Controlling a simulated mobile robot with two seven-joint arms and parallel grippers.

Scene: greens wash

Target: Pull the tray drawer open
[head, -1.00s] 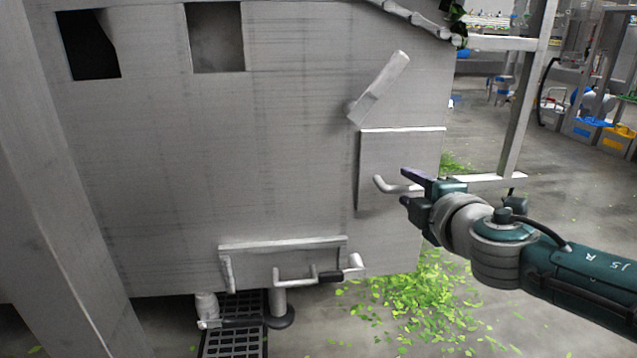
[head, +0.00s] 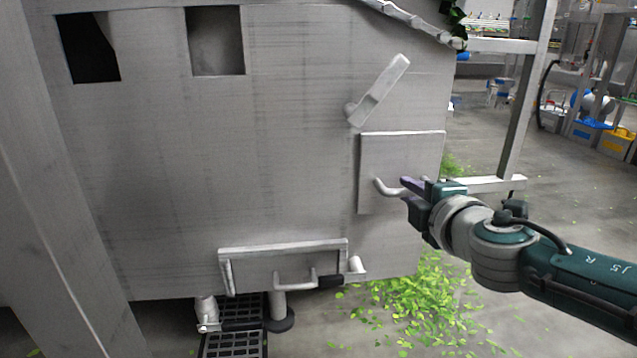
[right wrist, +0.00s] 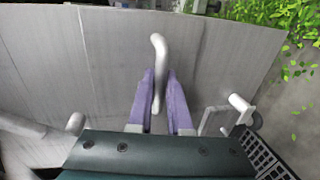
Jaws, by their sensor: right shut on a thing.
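The tray drawer's grey square front (head: 385,155) is on the right part of the big metal machine in the head view. It sits close against the machine wall. Its bent bar handle (head: 385,189) sticks out near the middle of the front. My right gripper (head: 405,191) is at the handle's free end, coming from the right. In the right wrist view its purple fingers (right wrist: 158,100) are shut on the handle (right wrist: 159,50), one on each side of the bar. The inside of the drawer is hidden. My left gripper is not in view.
A lever (head: 380,92) sits just above the drawer front. A lower flap (head: 260,269) with its own handle is at the machine's bottom edge. Cut greens (head: 425,295) lie on the floor below.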

